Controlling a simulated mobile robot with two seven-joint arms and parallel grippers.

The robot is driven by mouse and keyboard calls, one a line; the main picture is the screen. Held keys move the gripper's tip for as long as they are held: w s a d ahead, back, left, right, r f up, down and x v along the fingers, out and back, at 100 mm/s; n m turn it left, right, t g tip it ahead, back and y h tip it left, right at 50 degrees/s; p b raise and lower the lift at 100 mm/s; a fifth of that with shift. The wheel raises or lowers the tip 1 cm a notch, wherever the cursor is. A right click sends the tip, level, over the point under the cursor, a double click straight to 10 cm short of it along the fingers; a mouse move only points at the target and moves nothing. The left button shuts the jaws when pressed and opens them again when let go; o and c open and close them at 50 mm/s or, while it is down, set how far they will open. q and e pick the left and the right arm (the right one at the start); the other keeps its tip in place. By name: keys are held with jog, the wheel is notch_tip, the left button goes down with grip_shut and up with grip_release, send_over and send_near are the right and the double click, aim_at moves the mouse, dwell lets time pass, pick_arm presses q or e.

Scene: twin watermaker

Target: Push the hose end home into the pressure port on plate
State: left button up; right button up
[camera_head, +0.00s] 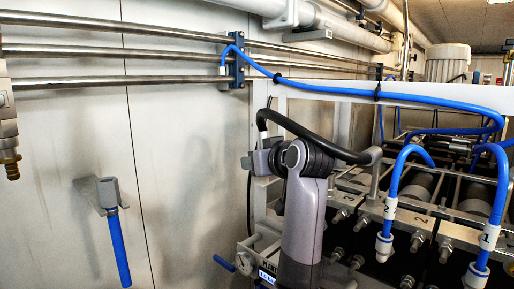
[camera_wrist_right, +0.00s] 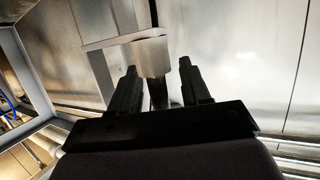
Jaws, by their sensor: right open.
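My right gripper (camera_wrist_right: 158,68) is open in the right wrist view, one black finger on each side of a dark hose (camera_wrist_right: 158,96). I cannot tell whether the fingers touch it. The hose meets a light grey cylindrical block (camera_wrist_right: 152,55) on a pale bracket plate (camera_wrist_right: 110,42); this looks like the pressure port. How far the hose end sits in it is hidden. My left gripper is out of view.
A white frame (camera_head: 345,97) with blue hoses (camera_head: 400,165) stands behind and right of my right arm. Steel pipes (camera_head: 110,54) run along the wall. The wall between is clear.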

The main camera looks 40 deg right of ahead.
jog(key=shift+s, duration=0.1)
jog(key=shift+c, duration=0.6)
grip_shut()
jog(key=shift+r, duration=0.15)
